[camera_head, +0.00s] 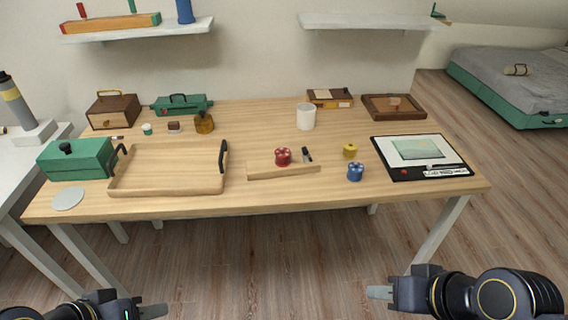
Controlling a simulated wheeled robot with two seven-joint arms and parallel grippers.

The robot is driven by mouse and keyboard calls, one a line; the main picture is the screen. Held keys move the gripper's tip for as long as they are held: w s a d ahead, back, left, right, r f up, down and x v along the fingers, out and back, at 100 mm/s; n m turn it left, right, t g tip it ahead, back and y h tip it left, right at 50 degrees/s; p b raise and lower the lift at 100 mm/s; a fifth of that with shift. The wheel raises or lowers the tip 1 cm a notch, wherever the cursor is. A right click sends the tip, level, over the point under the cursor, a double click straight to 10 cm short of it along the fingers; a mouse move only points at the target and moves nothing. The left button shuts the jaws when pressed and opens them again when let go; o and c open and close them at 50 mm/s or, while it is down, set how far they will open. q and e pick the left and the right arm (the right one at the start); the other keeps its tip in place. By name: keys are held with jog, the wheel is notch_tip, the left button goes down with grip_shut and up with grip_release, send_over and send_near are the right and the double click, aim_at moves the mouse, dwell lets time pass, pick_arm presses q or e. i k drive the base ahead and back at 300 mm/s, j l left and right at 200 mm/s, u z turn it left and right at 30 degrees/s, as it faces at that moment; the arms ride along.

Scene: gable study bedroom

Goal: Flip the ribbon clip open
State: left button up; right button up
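A small black upright piece (307,154), which may be the ribbon clip, stands at the back edge of a low wooden bar (265,173) at the middle of the desk. It is too small to tell whether it is open or shut. A red spool (283,156) sits beside it to the left. My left gripper (153,311) is at the bottom left and my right gripper (379,292) at the bottom right. Both are in front of the desk over the floor, far from the bar. Their finger gaps do not show clearly, and nothing is seen in them.
A blue spool (355,172) and a yellow spool (350,151) stand right of the bar. A black-framed board (455,157) lies further right. A wooden tray (165,189) with black handles and a green box (76,160) fill the left. A white cup (306,117) stands behind.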

aim_at(304, 148)
jog(key=i+l+u, duration=0.2)
jog(key=u, duration=0.15)
jog(key=i+l+u, duration=0.2)
jog(key=u, duration=0.15)
jog(key=i+l+u, duration=0.15)
jog(key=l+u, duration=0.2)
